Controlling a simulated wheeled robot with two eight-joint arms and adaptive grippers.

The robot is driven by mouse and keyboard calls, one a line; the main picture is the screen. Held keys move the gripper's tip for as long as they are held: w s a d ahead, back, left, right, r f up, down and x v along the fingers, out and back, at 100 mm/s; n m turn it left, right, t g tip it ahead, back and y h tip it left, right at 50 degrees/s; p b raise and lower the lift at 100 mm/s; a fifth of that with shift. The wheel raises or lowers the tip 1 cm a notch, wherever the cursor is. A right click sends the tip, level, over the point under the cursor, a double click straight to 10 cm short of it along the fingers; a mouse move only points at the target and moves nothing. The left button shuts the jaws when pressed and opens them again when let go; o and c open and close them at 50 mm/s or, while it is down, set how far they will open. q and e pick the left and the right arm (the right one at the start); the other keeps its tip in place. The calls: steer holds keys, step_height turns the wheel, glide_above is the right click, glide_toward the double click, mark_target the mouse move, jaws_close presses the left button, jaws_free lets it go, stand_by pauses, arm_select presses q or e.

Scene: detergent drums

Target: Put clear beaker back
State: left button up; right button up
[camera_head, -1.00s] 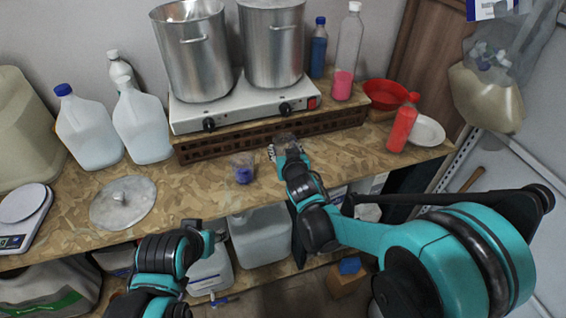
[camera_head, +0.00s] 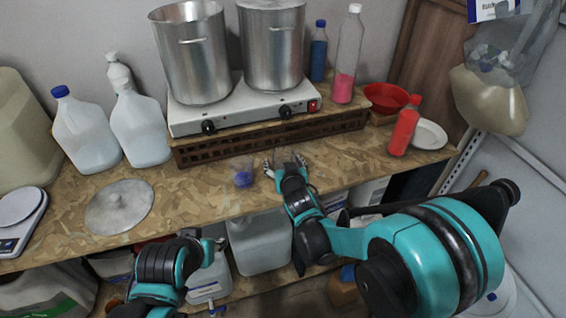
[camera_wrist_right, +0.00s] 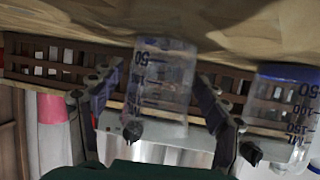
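The clear beaker (camera_wrist_right: 162,85) with dark volume marks is between the spread fingers of my right gripper (camera_wrist_right: 157,112) in the right wrist view. Its base appears to be on the wooden table, and narrow gaps show beside it. In the head view my right gripper (camera_head: 286,164) is open at the table's front part, and the beaker there is too faint to make out clearly. A second beaker with blue liquid (camera_head: 243,178) stands just to the left; it also shows in the right wrist view (camera_wrist_right: 284,112). My left gripper (camera_head: 214,246) is low by the table's front edge, its fingers unclear.
A slatted wooden stand (camera_head: 215,149) with a hot plate (camera_head: 243,108) and two metal pots is behind the beakers. A red bottle (camera_head: 404,128) and white plate (camera_head: 431,135) are to the right. A round lid (camera_head: 119,207) lies left. Table between lid and blue beaker is clear.

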steer(key=shift+r, duration=0.2)
steer(key=shift+s+r+p, duration=0.15)
steer(key=shift+s+p, duration=0.2)
steer(key=p+v, duration=0.3)
steer(key=v, duration=0.8)
steer(key=shift+s, duration=0.1)
steer(key=s+d+m+g+h, duration=0.25)
steer(key=s+d, duration=0.35)
steer(key=d, duration=0.5)
steer(key=s+d+g, duration=0.4)
steer(key=s+d, duration=0.1)
steer(key=s, duration=0.6)
steer(key=shift+s+r+n, duration=0.15)
steer(key=shift+s+n, duration=0.1)
steer(key=shift+n, duration=0.1)
